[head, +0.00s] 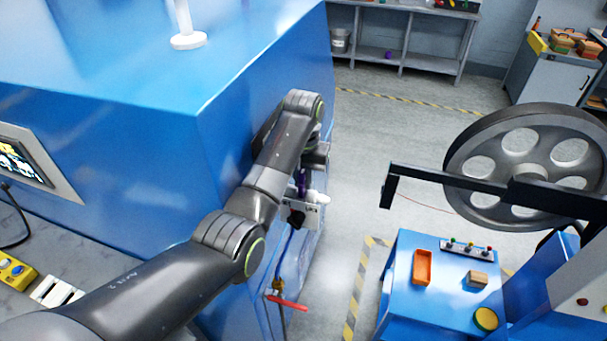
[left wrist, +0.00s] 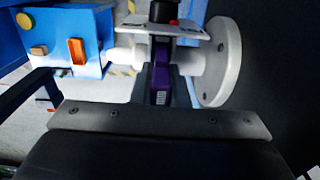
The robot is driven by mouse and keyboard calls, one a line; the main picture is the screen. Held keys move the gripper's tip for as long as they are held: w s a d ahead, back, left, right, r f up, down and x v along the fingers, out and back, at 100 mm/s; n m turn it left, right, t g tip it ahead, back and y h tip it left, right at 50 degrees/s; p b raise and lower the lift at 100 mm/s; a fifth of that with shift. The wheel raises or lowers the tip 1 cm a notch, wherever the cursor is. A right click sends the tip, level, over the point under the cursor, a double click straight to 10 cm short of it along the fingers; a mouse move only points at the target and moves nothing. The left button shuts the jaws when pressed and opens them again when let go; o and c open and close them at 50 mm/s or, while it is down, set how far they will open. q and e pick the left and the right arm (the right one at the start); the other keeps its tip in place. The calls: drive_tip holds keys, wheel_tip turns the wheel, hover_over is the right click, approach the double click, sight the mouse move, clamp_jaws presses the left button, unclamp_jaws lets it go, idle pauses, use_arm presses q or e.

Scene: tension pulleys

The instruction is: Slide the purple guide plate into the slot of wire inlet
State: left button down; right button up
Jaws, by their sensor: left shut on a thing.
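My left gripper (head: 305,172) is at the side of the big blue machine, just above the wire inlet (head: 314,212). It is shut on the purple guide plate (head: 301,187), of which only a sliver shows in the head view. In the left wrist view the purple guide plate (left wrist: 162,60) stands between the two dark fingers (left wrist: 163,85). The wire inlet has a metal bracket (left wrist: 135,27), white rollers and a round white flange (left wrist: 223,62). The plate's far end meets the bracket area; I cannot tell how deep it sits in the slot. My right gripper is not in view.
The blue machine (head: 120,150) fills the left. A red-handled valve (head: 288,301) is below the inlet. A large grey wheel (head: 530,165) with a black bar (head: 450,180) and a blue control stand (head: 450,300) are at right. The floor between is clear.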

use_arm(q)
drive_tip(key=shift+f, duration=0.6)
drive_tip(key=shift+s+f, duration=0.25)
drive_tip(key=shift+f, duration=0.05)
idle(0.5)
drive_tip(key=shift+w+r, duration=0.2)
drive_tip(key=shift+r, duration=0.3)
idle(0.4)
drive_tip(key=shift+r, duration=0.25)
drive_tip(key=shift+f, duration=0.2)
drive_tip(key=shift+f, duration=0.15)
idle(0.4)
idle(1.1)
